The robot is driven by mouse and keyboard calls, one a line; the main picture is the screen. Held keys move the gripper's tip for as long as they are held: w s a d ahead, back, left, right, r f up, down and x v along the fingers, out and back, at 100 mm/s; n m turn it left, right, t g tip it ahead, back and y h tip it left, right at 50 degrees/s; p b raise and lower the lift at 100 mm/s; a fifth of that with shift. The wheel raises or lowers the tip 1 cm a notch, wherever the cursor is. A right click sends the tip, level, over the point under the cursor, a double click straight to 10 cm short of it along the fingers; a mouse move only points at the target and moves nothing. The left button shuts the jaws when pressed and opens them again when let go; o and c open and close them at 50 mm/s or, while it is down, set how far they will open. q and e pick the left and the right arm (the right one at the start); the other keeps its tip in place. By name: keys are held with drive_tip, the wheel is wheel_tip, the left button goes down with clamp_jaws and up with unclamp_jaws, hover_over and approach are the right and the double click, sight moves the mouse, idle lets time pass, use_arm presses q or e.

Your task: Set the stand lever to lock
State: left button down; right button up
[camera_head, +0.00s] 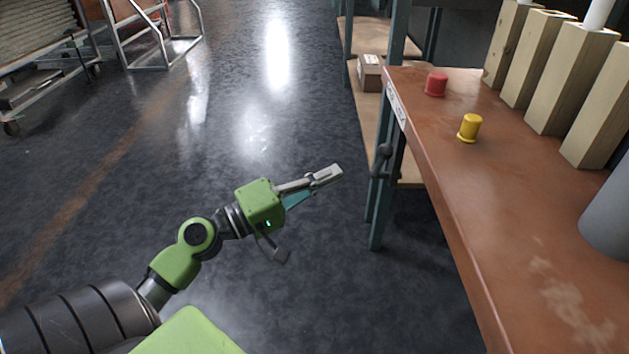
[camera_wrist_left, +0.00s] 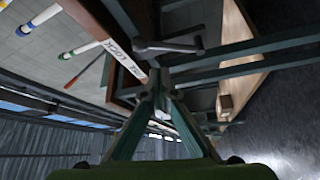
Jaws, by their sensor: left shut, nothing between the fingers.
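In the left wrist view the lever (camera_wrist_left: 170,45) lies across, just beyond my fingertips. A white label (camera_head: 396,105) is on the bench edge above it; in the wrist view the label (camera_wrist_left: 124,60) appears to include "LOCK". My left gripper (camera_head: 328,175) is shut and empty, left of the lever and apart from it. It also shows in the wrist view (camera_wrist_left: 160,78). My right gripper is out of view.
The brown bench (camera_head: 450,190) holds a red cap (camera_head: 436,84), a yellow cap (camera_head: 469,128), several wooden blocks (camera_head: 568,75) and a grey cylinder (camera_head: 608,220). A cardboard box (camera_head: 370,72) sits on a lower shelf.

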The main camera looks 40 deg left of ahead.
use_arm(q)
drive_tip(key=shift+v, duration=1.45)
drive_tip(key=shift+a, duration=0.1)
